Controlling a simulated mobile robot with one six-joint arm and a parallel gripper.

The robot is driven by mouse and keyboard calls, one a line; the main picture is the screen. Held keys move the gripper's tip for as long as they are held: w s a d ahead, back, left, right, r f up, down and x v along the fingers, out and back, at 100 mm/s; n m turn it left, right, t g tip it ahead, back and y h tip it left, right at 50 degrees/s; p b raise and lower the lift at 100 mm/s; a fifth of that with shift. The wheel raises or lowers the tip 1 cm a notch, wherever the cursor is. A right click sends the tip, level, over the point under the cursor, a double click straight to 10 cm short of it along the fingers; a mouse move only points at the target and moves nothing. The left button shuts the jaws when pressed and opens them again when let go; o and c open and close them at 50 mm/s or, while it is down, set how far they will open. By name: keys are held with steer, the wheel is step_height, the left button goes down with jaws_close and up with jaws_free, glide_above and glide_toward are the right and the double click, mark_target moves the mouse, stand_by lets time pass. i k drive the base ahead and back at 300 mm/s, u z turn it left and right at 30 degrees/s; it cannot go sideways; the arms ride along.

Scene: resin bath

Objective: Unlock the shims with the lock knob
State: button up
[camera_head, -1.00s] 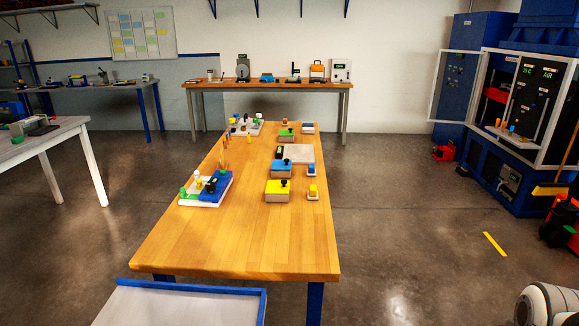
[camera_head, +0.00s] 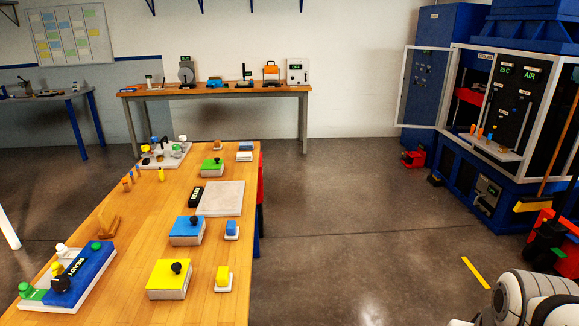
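A blue block with a READY display (camera_head: 84,272) sits on a white base (camera_head: 45,305) at the near left of the wooden table. It carries a black knob (camera_head: 61,284) and a green knob (camera_head: 96,246); another green part (camera_head: 30,292) and a white knob (camera_head: 61,249) stand beside it. I cannot tell which knob is the lock knob, and I cannot make out the shims. My gripper is not in view; a white arm link of mine shows at bottom right.
A grey plate (camera_head: 221,198) and small yellow (camera_head: 223,277) and blue (camera_head: 232,229) blocks lie on the table's right side. A cluttered white tray (camera_head: 166,157) stands at its far left. A blue cabinet (camera_head: 425,87) stands right.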

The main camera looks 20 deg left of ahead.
mark_target(62, 282)
steer(key=i, duration=2.1)
steer(key=u, duration=3.85)
steer(key=i, duration=1)
steer(key=z, duration=0.1)
